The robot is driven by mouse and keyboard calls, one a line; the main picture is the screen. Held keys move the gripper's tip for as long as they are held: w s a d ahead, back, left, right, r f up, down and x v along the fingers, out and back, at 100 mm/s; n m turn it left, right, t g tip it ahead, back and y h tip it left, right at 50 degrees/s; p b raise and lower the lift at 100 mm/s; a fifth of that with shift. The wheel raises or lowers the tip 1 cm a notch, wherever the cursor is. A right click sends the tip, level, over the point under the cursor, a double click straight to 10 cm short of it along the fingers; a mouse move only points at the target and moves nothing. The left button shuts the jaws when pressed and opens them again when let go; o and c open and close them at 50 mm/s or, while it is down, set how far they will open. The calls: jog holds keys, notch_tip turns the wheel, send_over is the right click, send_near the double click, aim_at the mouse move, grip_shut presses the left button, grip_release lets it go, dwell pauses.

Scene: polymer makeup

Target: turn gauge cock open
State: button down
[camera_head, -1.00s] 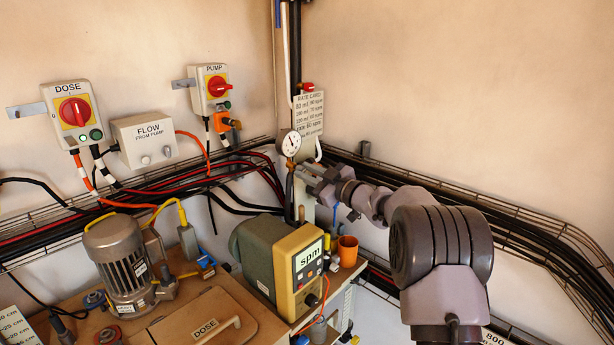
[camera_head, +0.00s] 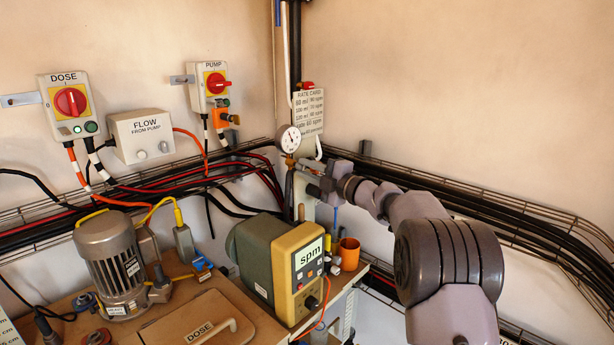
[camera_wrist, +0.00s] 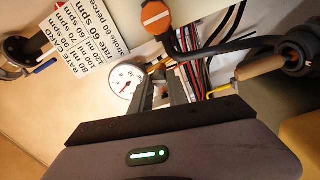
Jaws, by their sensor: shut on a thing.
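The round white pressure gauge (camera_head: 288,139) stands on a thin pipe near the wall corner, and its dial also shows in the wrist view (camera_wrist: 126,79). A small brass fitting (camera_head: 290,161) sits just under it. My gripper (camera_head: 299,165) reaches in from the right at the height of this fitting. In the wrist view the two fingers of my gripper (camera_wrist: 161,80) are close together beside the dial, shut on the gauge cock. The fingers hide most of the cock, so its angle cannot be made out.
A rate card (camera_head: 309,116) hangs behind the gauge. The spm dosing pump (camera_head: 290,262) and an orange cup (camera_head: 348,253) stand below my arm. Cables and a wire tray (camera_head: 470,205) run along the walls. PUMP (camera_head: 211,87) and DOSE (camera_head: 68,103) switch boxes are at the left.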

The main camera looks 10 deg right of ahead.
jog(key=shift+f+n+b, duration=0.1)
jog(key=shift+n+b, duration=0.75)
jog(key=shift+n, duration=1.05)
jog(key=c, duration=1.3)
grip_release()
jog(key=p+v, duration=0.3)
jog(key=v, duration=1.4)
jog(key=shift+s+d+p, duration=0.1)
jog(key=shift+d+p, duration=0.2)
jog(key=shift+p, duration=0.05)
